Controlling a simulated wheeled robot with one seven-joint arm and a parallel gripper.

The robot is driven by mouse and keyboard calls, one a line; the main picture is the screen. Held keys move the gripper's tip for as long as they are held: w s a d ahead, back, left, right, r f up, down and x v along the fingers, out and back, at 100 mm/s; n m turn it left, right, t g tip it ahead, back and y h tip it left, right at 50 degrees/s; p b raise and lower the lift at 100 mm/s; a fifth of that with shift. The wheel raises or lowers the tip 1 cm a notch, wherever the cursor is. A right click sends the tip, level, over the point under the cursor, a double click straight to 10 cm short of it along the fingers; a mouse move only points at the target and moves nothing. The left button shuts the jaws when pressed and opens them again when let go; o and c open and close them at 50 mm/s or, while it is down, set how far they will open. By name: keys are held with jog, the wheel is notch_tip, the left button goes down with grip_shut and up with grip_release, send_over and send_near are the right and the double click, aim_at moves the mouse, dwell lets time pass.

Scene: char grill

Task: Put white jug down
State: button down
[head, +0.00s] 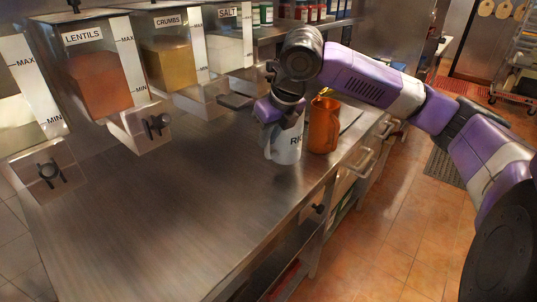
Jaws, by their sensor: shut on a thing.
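The white jug (286,149) has dark lettering on its side, of which "RI" shows. It is upright at the right part of the steel counter (170,205), near the front edge. My gripper (270,112) is at its top left side and is shut on it. My gripper hides the upper part of the jug. I cannot tell whether the jug's base touches the counter.
An orange jug (324,125) stands close to the right of the white jug. Dispensers labelled LENTILS (98,85), CRUMBS (168,62) and SALT (229,45) line the back. Drawer handles (359,160) stick out at the front. The counter's near part is clear.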

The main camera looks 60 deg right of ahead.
aim_at(269, 152)
jog(key=shift+f, duration=2.7)
jog(key=c, duration=1.4)
grip_release()
jog(key=v, duration=1.2)
